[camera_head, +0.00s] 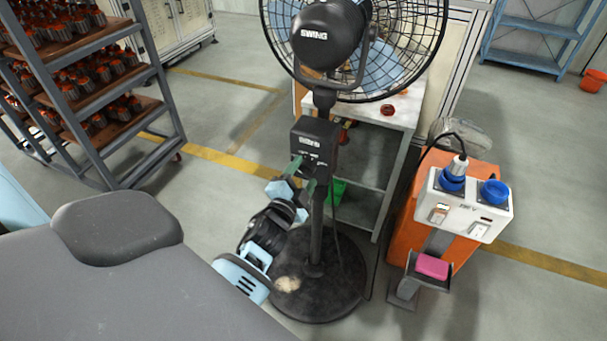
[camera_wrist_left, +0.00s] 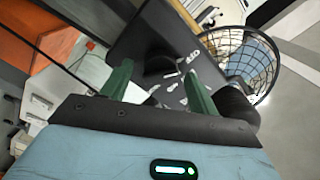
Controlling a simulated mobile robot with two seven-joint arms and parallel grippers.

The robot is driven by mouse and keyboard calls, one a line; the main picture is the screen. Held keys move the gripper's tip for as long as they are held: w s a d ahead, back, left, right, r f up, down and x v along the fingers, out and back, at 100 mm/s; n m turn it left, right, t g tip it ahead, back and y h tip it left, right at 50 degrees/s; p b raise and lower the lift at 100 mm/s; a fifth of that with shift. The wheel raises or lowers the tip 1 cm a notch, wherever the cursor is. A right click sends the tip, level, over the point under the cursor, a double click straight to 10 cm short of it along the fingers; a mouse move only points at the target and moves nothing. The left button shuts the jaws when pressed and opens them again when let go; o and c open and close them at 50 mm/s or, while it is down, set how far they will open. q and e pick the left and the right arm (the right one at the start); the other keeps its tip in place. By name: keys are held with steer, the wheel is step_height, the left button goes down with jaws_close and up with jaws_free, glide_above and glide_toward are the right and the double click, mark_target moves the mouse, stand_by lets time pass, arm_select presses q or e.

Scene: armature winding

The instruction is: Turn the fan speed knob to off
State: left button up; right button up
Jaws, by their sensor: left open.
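The black pedestal fan (camera_head: 327,40) stands in the middle of the head view, with its control box (camera_head: 314,140) on the pole below the fan head. The box also shows in the wrist view (camera_wrist_left: 140,42), with white markings on its face. A dark round shape that looks like the speed knob (camera_wrist_left: 160,66) sits among the markings, though its outline and setting are hard to read. My left gripper (camera_head: 303,174) has its green fingers apart at the lower front of the box. In the wrist view the open fingers (camera_wrist_left: 157,70) stand on either side of the knob area. My right gripper is not in view.
A round black base (camera_head: 325,285) carries the fan pole. A workbench (camera_head: 402,112) stands behind the fan. An orange unit (camera_head: 402,221) with a white socket box (camera_head: 464,207) stands to the right. A loaded shelf rack (camera_head: 85,85) stands at the left. Floor between rack and fan is clear.

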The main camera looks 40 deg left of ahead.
arm_select(q)
steer(key=v, duration=0.7)
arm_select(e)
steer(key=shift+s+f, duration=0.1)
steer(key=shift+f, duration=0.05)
arm_select(q)
steer(key=shift+s, duration=0.1)
steer(key=s+d+f+n+g+h+p, duration=0.2)
steer(key=s+d+f+g+p, duration=0.1)
steer(key=s, duration=0.7)
steer(key=s+d+f+n+g+h+p, duration=0.2)
steer(key=s+d, duration=0.3)
steer(key=s, duration=0.5)
steer(key=s+d+f+n+g+h+p, duration=0.2)
steer(key=s+d+f+n+g+p, duration=0.1)
steer(key=s, duration=0.8)
steer(key=shift+d+f+g+p, duration=0.4)
steer(key=shift+d+f+p, duration=0.1)
steer(key=shift+d+f, duration=0.3)
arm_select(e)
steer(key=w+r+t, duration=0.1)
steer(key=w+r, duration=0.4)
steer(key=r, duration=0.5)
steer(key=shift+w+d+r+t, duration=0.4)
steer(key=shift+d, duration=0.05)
arm_select(q)
steer(key=shift+r, duration=0.1)
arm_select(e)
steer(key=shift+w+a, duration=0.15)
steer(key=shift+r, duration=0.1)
